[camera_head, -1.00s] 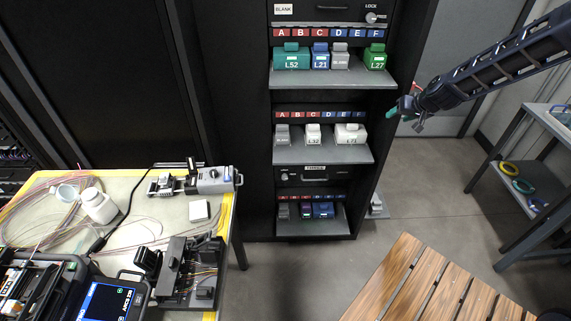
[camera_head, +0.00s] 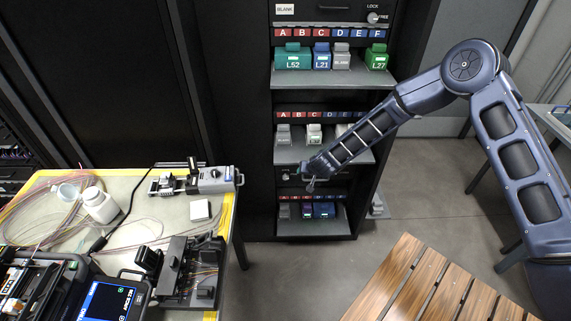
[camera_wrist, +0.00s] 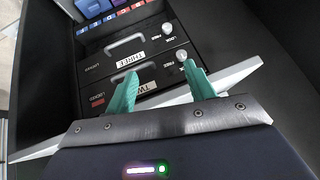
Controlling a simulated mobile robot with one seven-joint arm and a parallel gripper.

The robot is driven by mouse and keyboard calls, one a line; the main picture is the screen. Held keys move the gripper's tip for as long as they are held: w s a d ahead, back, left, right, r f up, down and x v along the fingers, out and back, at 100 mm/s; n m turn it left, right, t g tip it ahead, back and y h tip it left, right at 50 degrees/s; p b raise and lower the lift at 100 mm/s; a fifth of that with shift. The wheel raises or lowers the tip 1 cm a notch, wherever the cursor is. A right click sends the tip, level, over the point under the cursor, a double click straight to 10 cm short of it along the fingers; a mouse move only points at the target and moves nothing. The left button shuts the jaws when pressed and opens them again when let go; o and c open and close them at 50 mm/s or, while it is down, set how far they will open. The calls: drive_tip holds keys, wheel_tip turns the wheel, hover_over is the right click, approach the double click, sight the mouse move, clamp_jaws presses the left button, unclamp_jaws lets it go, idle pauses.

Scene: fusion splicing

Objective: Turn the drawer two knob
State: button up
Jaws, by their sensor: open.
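The drawer two knob (camera_wrist: 181,55) is a small pale round knob on a black drawer front, at the upper middle right of the wrist view. The drawer two front carries a white label reading TWO (camera_wrist: 148,88), partly hidden by my gripper, and a pale handle. My gripper (camera_wrist: 159,70) is open, with two green fingers spread apart. Its right fingertip lies just below the knob in the picture; I cannot tell whether they touch. The left finger overlaps the label's edge. In the head view my gripper (camera_head: 309,179) is in front of the cabinet, between the middle and bottom shelves.
A drawer labelled THREE, with its own knob (camera_wrist: 166,29) and handle (camera_wrist: 124,43), is beyond drawer two. The cabinet's middle shelf (camera_head: 291,155) juts out above my gripper. A cluttered worktable (camera_head: 226,220) stands left, and a slatted wooden table (camera_head: 400,285) stands front right.

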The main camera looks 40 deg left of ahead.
drive_tip(key=s+a+f+m+t, duration=0.1)
drive_tip(key=s+a+f+t, duration=0.1)
drive_tip(key=s+a+f, duration=0.3)
drive_tip(key=s+a+f+t, duration=0.2)
drive_tip(key=s+a+f, duration=0.15)
drive_tip(key=a, duration=0.35)
drive_tip(key=w+a+f+n+t+y, duration=0.1)
drive_tip(key=w+a, duration=0.3)
drive_tip(key=w, duration=0.4)
drive_tip(key=w+a+f+n+t+y, duration=0.1)
drive_tip(key=w+a+f, duration=0.3)
drive_tip(key=w, duration=0.4)
drive_tip(key=shift+a+f+n+t, duration=0.15)
drive_tip(key=shift+a+n+t, duration=0.05)
drive_tip(key=shift+n+t, duration=0.4)
drive_tip(key=shift+c, duration=0.4)
drive_tip(key=c, duration=0.9)
